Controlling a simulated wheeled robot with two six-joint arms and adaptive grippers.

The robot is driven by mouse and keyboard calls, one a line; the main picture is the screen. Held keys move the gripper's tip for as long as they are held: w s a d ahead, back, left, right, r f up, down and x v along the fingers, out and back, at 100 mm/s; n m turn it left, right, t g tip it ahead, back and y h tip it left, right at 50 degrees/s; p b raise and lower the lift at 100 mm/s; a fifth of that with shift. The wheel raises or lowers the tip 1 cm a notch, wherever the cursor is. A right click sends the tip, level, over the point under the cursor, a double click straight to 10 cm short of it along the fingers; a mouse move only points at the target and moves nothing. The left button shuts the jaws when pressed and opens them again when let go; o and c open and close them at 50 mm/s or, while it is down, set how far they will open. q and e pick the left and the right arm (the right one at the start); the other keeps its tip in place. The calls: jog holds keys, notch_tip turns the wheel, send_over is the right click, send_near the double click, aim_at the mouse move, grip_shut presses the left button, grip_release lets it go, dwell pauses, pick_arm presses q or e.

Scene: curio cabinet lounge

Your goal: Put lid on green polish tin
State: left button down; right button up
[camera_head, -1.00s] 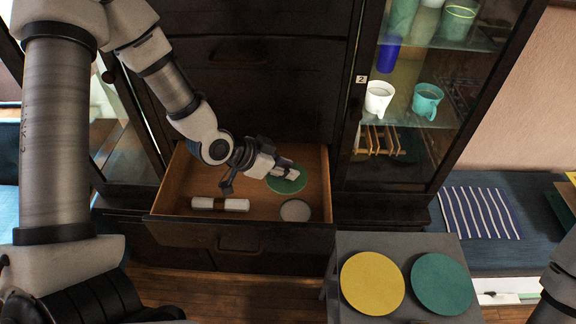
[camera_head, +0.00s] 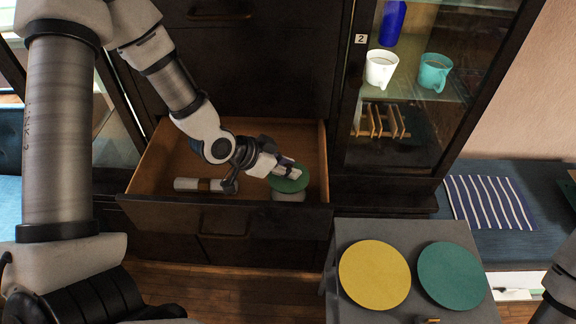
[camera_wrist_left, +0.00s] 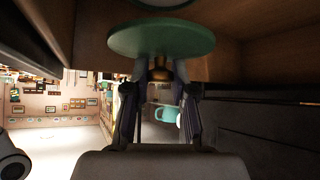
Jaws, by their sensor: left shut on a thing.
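The green lid (camera_head: 287,183) is a flat disc over the right part of the open drawer. My left gripper (camera_head: 291,173) is shut on the lid's small knob from above; the wrist view also shows the fingers (camera_wrist_left: 160,78) on the knob and the green disc (camera_wrist_left: 160,38). The polish tin (camera_head: 289,196) is pale grey and round. It stands in the drawer under the lid, mostly hidden by it. In the wrist view a narrow gap shows between the lid and the tin's pale edge (camera_wrist_left: 166,3). My right gripper is out of view.
The open drawer (camera_head: 240,218) also holds a white roll with a dark band (camera_head: 205,185) left of the tin. A grey table (camera_head: 350,235) with a yellow disc (camera_head: 375,275) and a green disc (camera_head: 450,276) stands front right. A glass cabinet with cups is behind.

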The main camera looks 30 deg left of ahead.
aim_at(279, 178)
pick_arm(q)
jog(key=shift+s+a, duration=0.1)
jog(key=shift+d, duration=0.2)
notch_tip(279, 178, down, 5)
jog(key=b, duration=0.3)
jog(key=shift+a+b, duration=0.1)
jog(key=shift+b, duration=0.25)
jog(key=shift+r, duration=0.1)
dwell(0.4)
jog(key=shift+f, duration=0.2)
jog(key=shift+f, duration=0.4)
jog(key=c, duration=0.9)
grip_release()
